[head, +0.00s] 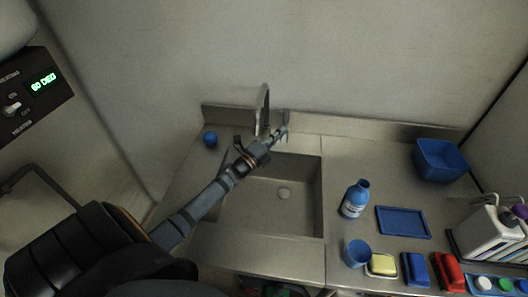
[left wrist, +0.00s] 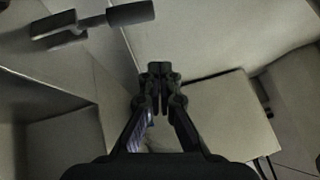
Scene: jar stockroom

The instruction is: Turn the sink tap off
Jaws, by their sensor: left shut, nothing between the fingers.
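The sink tap (head: 264,104) is a grey arched spout at the back edge of the sink (head: 285,222). My left gripper (head: 281,133) is over the back of the sink, just right of and in front of the spout in the head view. In the left wrist view its fingers (left wrist: 160,70) are shut with nothing between them. Grey bar-shaped parts, apparently of the tap (left wrist: 92,22), show at the upper left there, apart from the fingertips. The tap's handle is not clear behind my gripper. I cannot tell whether water runs. My right gripper is not in view.
A blue cup (head: 210,139) stands left of the tap. Right of the sink are a blue bottle (head: 355,199), a blue tray (head: 403,222), a blue cup (head: 357,253), a yellow sponge (head: 381,264) and a blue tub (head: 440,159). A wall rises close behind the tap.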

